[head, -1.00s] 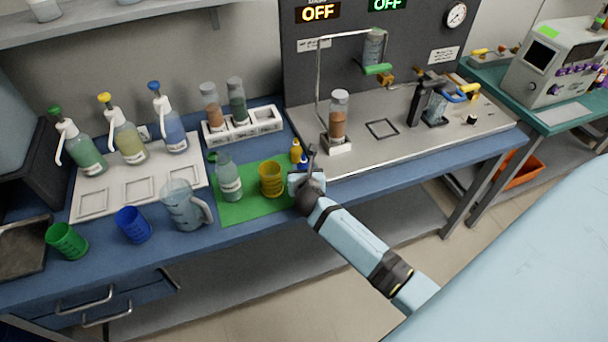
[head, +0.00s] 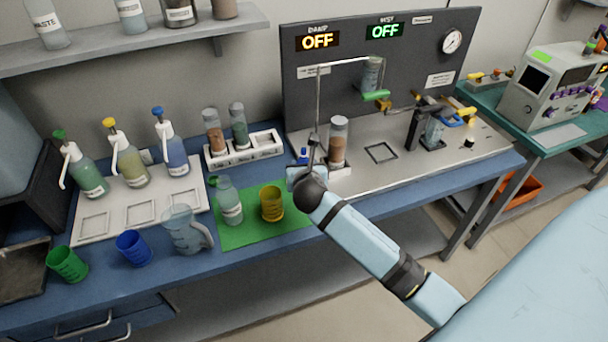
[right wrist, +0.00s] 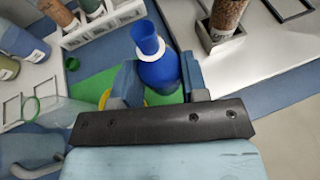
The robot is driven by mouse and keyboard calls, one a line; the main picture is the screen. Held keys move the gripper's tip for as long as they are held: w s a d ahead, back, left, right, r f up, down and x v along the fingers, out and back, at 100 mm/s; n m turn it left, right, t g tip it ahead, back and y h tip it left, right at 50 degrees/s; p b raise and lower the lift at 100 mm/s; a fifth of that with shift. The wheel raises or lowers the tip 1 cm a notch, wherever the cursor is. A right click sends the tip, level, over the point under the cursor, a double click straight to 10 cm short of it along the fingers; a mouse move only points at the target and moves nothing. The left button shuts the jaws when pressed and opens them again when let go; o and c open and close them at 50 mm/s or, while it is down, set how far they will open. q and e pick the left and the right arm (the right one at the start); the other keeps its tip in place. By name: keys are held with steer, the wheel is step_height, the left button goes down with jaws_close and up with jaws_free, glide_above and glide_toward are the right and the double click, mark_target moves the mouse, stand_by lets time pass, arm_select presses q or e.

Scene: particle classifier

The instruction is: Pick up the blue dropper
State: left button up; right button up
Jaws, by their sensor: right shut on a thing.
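The blue dropper (right wrist: 157,68) has a blue body, a white collar and a blue top. In the right wrist view it is between the two fingers of my right gripper (right wrist: 160,78), which is shut on it. In the head view a small part of the blue dropper (head: 303,156) shows above my right gripper (head: 306,170), with the lower part hidden. The gripper is at the right edge of the green mat (head: 262,232). I cannot tell whether the dropper is clear of the surface. My left gripper is not in view.
The white vial rack (head: 245,150) is behind. A brown-filled column (head: 338,145) stands close right of my gripper. The yellow dropper is not visible.

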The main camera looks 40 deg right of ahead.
mark_target(304, 151)
steer(key=shift+r, duration=2.55)
steer(key=shift+r, duration=0.1)
